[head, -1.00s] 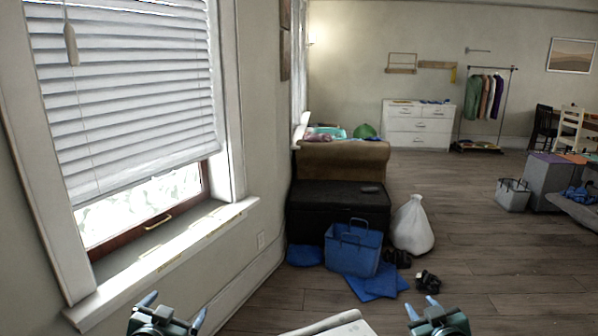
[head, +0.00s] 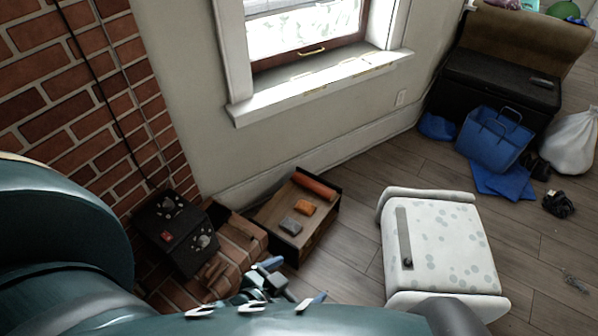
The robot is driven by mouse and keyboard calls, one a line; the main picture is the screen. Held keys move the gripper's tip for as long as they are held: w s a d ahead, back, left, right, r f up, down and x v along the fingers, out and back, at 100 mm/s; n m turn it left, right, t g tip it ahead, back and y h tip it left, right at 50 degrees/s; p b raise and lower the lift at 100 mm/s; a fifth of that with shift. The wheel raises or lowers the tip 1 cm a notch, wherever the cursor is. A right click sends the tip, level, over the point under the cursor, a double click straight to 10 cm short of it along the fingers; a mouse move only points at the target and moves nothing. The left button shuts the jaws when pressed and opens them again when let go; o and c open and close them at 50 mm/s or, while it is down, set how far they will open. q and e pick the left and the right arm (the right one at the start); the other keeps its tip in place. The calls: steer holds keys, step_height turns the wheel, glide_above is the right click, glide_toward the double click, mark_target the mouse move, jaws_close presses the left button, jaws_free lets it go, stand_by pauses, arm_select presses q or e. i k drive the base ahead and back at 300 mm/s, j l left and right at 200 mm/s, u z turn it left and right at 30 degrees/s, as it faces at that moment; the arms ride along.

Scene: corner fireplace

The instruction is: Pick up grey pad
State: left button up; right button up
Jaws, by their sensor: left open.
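The grey pad (head: 291,226) is a small grey block lying in an open dark-sided wooden tray (head: 268,212) on the floor below the window. An orange block (head: 305,207) lies just beyond it, and an orange-red roll (head: 315,185) lies along the tray's far side. My left gripper (head: 291,282) is open, in front of the tray at the bottom middle, and apart from the grey pad. My left arm covers the lower left. My right gripper is not in view.
A black box with dials (head: 175,235) stands beside the brick wall (head: 75,75) at left, next to a brick ledge. A white spotted seat (head: 450,245) stands right of the tray. A blue bag (head: 494,140) is farther back. Wood floor lies bare between tray and seat.

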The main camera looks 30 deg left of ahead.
mark_target(293, 227)
steer(key=k+u, duration=0.35)
steer(key=k+j+u, duration=0.2)
steer(key=u, duration=0.2)
steer(key=k, duration=0.1)
